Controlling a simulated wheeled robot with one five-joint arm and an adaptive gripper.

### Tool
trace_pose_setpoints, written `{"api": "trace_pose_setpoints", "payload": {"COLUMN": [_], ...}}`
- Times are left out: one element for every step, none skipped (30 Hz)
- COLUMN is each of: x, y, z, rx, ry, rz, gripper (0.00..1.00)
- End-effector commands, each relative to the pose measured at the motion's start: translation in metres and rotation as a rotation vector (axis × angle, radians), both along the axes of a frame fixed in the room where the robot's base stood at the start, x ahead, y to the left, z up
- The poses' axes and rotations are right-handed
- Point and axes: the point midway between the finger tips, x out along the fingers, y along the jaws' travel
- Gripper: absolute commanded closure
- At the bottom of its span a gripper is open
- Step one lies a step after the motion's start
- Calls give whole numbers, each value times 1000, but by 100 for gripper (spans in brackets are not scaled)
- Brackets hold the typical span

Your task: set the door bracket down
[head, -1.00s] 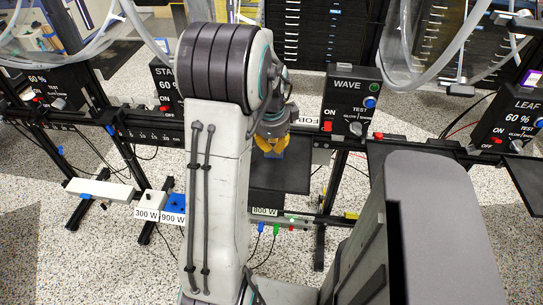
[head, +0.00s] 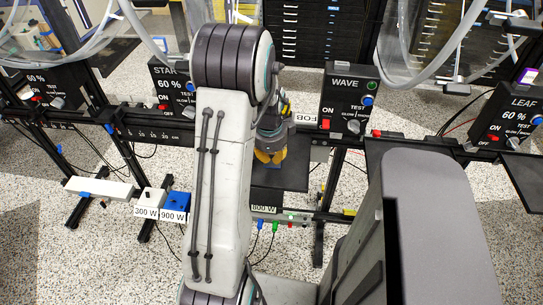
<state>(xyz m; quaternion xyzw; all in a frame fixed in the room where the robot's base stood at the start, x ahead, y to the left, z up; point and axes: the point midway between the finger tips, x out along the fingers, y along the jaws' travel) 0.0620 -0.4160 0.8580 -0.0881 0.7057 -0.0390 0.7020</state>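My gripper (head: 269,156) has yellow fingertips and points down over a black shelf plate (head: 292,177) in the middle of the head view. My own arm covers the view left of the gripper. I cannot tell whether the blue piece touches the plate.
A WAVE control box (head: 349,98) stands right of the gripper, and a STAR box (head: 172,87) stands left. A FOB label (head: 305,118) is on the rail behind. White and blue boxes (head: 176,204) sit lower left. The plate's right part is bare.

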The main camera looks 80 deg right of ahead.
Motion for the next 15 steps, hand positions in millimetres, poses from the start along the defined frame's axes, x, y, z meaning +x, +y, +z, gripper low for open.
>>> {"api": "trace_pose_setpoints", "payload": {"x": [0, 0, 0, 0, 0, 0, 0, 0, 0, 0, 0, 0, 0, 0, 0], "y": [0, 0, 0, 0, 0, 0, 0, 0, 0, 0, 0, 0, 0, 0, 0], "z": [-2, -3, -2, -2, -2, -1, -1, -1, -1, -1, -1, -1, -1, -1, -1], "rx": [-2, -2, 0, 0, 0, 0, 0, 0, 0, 0, 0, 0, 0, 0, 0], "ry": [0, 0, 0, 0, 0, 0, 0, 0, 0, 0, 0, 0, 0, 0, 0], "rz": [0, 0, 0, 0, 0, 0, 0, 0, 0, 0, 0, 0, 0, 0, 0], "gripper": [100, 100, 90, 87, 84, 81, 78, 76, 72, 70, 70, 70, 70, 70, 70]}}
